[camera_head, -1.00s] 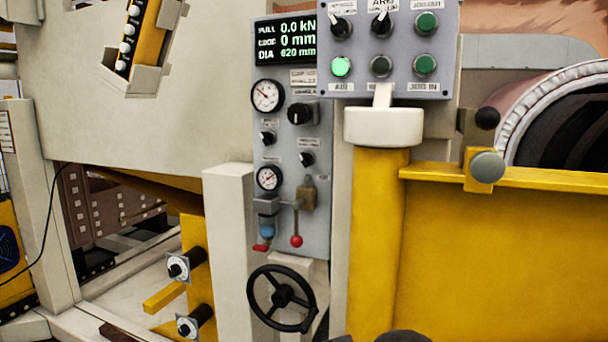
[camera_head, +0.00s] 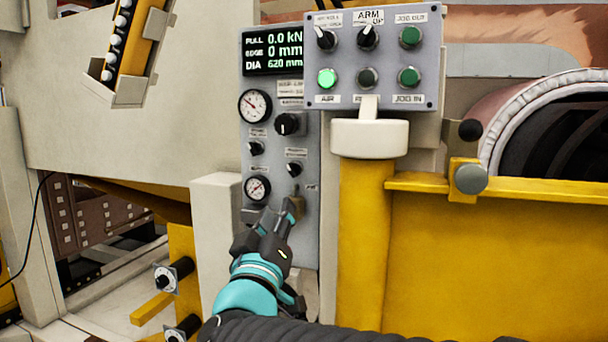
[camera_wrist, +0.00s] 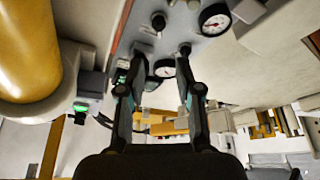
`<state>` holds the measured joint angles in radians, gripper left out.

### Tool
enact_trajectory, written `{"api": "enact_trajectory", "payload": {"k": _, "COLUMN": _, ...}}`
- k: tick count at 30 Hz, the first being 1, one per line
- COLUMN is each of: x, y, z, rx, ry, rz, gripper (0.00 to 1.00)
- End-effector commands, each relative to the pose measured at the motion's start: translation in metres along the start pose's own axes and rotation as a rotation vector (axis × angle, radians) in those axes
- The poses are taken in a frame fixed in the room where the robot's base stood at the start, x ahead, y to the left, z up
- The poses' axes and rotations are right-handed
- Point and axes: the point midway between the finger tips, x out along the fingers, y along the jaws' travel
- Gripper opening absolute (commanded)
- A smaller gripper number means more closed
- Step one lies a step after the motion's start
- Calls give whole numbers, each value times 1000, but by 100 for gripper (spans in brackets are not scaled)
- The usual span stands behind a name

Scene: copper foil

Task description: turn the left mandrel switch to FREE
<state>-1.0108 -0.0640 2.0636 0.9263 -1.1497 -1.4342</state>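My gripper (camera_head: 280,214) is in front of the lower part of the grey instrument panel (camera_head: 311,205). In the wrist view my gripper (camera_wrist: 161,52) shows its two fingers apart, with nothing seen held between them. Several rotary switches are in view, but I cannot read which is the left mandrel switch. On the control box, the upper-left switch (camera_head: 326,39) has a blurred label. The panel has a small left knob (camera_head: 256,148) and a small right knob (camera_head: 294,169), both above my fingertips. Two black knobs on the yellow post, upper (camera_head: 163,278) and lower (camera_head: 178,334), sit lower left.
The control box (camera_head: 433,62) overhangs right of the panel, above a white-capped yellow column (camera_head: 365,230). A white post (camera_head: 217,225) stands close left of my gripper. Gauges (camera_head: 255,106) and a display (camera_head: 272,52) are higher on the panel. My arm hides the handwheel.

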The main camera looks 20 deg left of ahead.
Motion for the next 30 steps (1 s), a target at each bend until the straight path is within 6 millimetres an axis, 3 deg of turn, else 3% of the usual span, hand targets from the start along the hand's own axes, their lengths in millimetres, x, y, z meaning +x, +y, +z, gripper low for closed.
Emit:
{"api": "enact_trajectory", "payload": {"k": 5, "x": 19, "y": 2, "z": 0, "rx": -7, "ry": 0, "rz": 8, "gripper": 34}}
{"api": "enact_trajectory", "payload": {"k": 21, "x": 114, "y": 2, "z": 0, "rx": -4, "ry": 0, "rz": 5, "gripper": 34}}
{"api": "enact_trajectory", "payload": {"k": 30, "x": 136, "y": 2, "z": -1, "rx": -4, "ry": 2, "rz": 3, "gripper": 34}}
